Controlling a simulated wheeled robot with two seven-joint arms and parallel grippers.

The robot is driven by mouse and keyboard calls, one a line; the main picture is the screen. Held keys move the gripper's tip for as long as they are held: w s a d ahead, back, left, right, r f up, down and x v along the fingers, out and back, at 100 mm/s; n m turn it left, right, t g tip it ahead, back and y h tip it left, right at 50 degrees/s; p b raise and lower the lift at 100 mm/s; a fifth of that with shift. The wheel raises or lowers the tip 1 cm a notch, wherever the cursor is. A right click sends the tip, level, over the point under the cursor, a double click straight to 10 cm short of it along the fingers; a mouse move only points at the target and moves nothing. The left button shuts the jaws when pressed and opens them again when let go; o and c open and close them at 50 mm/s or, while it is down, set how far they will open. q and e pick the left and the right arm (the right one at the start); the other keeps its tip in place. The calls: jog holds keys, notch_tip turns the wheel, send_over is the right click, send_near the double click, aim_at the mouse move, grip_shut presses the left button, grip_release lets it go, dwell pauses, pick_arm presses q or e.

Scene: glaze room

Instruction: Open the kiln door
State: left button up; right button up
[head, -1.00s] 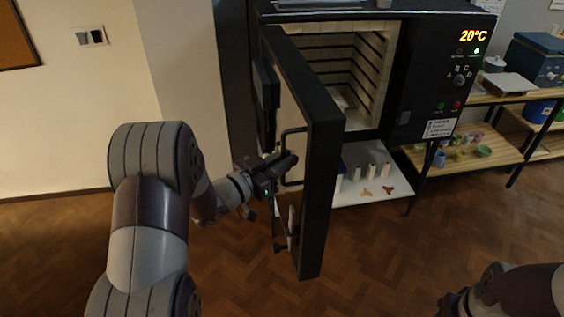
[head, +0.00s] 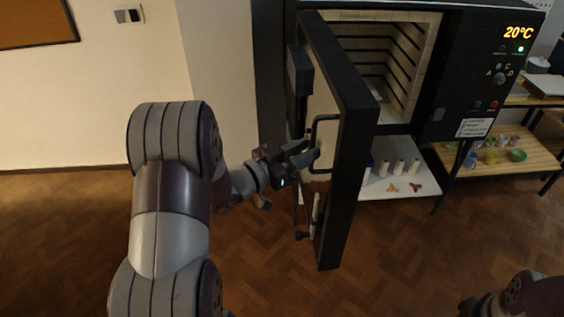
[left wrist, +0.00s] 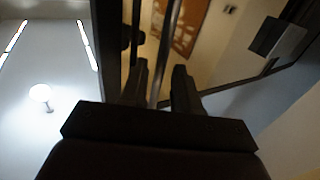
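The black kiln (head: 470,85) stands with its door (head: 352,150) swung well open toward me, showing the pale, ribbed chamber (head: 388,60). The door's dark bar handle (head: 314,135) is on its left-facing outer side. My left gripper (head: 313,151) is at the handle, its fingers spread apart. In the left wrist view the two fingers (left wrist: 160,85) stand apart with a thin dark bar between them. I cannot tell whether either finger touches it. My right gripper (head: 470,306) is at the bottom right edge, away from the kiln and mostly cut off.
A low white shelf (head: 400,186) under the kiln holds white cylinders (head: 399,167) and small props. A wooden shelf (head: 530,163) with coloured pots stands at the right. The parquet floor (head: 400,260) before the door is clear. A wall is behind my left arm.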

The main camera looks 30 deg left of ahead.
pick_arm(q)
jog(key=b+v, duration=0.2)
jog(key=v, duration=0.8)
jog(key=s+a+f+n+g+y, duration=0.3)
jog(key=a+f+n+g+y, duration=0.35)
jog(key=a+f+y, duration=0.5)
jog(key=s+d+g+h, duration=0.1)
jog(key=s+d+g, duration=0.2)
jog(key=d, duration=0.7)
jog(key=s+d+f+m+g+h, duration=0.1)
jog(key=s+d+g, duration=0.3)
jog(key=d, duration=0.7)
jog(key=shift+f+g+h, duration=0.3)
jog(key=shift+g+h, duration=0.25)
jog(key=shift+h, duration=0.1)
